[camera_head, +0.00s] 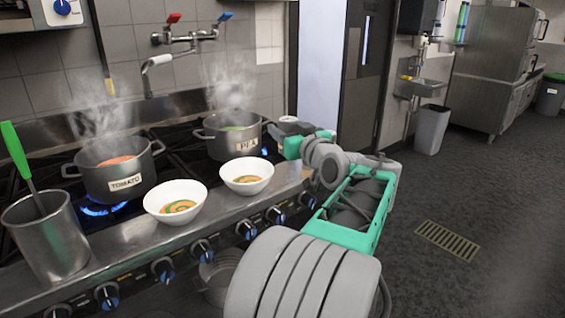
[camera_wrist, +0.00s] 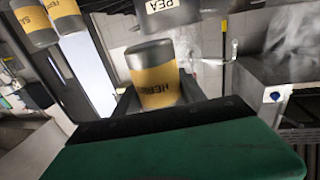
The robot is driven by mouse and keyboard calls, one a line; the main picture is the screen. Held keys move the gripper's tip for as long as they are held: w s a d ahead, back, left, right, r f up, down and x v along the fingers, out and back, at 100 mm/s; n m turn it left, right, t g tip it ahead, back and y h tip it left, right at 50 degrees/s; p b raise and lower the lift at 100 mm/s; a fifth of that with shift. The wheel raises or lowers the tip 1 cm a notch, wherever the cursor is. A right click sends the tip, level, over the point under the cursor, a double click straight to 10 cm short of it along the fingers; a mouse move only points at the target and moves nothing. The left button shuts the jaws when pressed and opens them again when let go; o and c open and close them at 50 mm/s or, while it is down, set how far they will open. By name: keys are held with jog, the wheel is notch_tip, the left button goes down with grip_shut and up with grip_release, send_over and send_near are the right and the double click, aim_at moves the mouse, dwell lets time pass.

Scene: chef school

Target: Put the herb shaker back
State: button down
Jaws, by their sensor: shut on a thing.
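The herb shaker (camera_wrist: 153,75), with a grey top and a yellow label reading "HERB", is held between the dark fingers of my gripper (camera_wrist: 158,95) in the wrist view. In the head view my gripper (camera_head: 290,145) is at the right end of the stove, right of the pea pot (camera_head: 229,136). I cannot make out the shaker in that view. Two similar yellow-labelled shakers show at the upper left of the wrist view, one marked "SA" (camera_wrist: 33,25) and the other (camera_wrist: 66,14) partly cut off.
A steaming tomato pot (camera_head: 115,180) sits over a blue flame. A steel container (camera_head: 47,238) holds a green-handled utensil. Floor at right is open.

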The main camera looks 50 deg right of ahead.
jog(key=w+d+f, duration=0.2)
jog(key=d+f, duration=0.1)
jog(key=w+d+f, duration=0.3)
jog(key=d, duration=0.1)
jog(key=w+d+f, duration=0.2)
jog(key=d+f, duration=0.1)
jog(key=shift+w+d, duration=0.15)
jog(key=shift+w, duration=0.05)
jog(key=shift+w+d+f, duration=0.1)
jog(key=shift+d+f, duration=0.1)
jog(key=shift+f, duration=0.05)
notch_tip(320, 180, down, 4)
jog(key=shift+d+r, duration=0.15)
jog(key=shift+r, duration=0.1)
jog(key=shift+f+b, duration=0.2)
jog(key=shift+b, duration=0.1)
jog(key=c, duration=0.7)
grip_release()
jog(key=shift+r, duration=0.1)
